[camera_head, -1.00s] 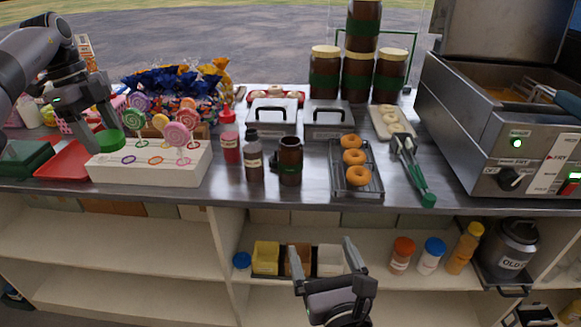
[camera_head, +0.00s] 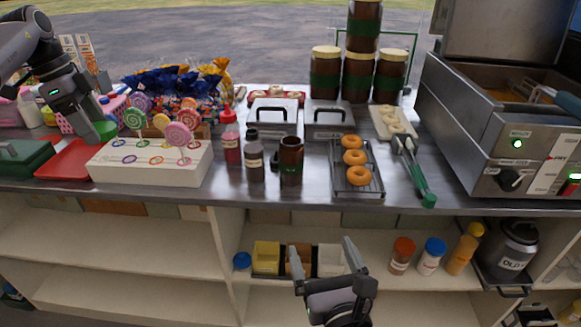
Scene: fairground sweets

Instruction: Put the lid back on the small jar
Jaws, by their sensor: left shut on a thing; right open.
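My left gripper (camera_head: 98,134) is shut on a round green thing (camera_head: 106,130) that looks like a lid, held above the left end of the white lollipop stand, near the red tray. The fingers hide part of it. An open brown jar or mug (camera_head: 291,160) with a dark green band stands upright on the counter, right of two bottles. It may be the small jar; I cannot tell for sure. A small dark round part shows at its left side. My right gripper (camera_head: 322,262) is open and empty, low in front of the shelf.
The lollipop stand (camera_head: 150,170) stands beside the red tray (camera_head: 66,160). A red bottle (camera_head: 231,145) and a dark bottle (camera_head: 254,162) stand left of the brown jar. A doughnut rack (camera_head: 358,190) and tongs (camera_head: 415,175) lie to its right. Large jars (camera_head: 357,75) are stacked behind.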

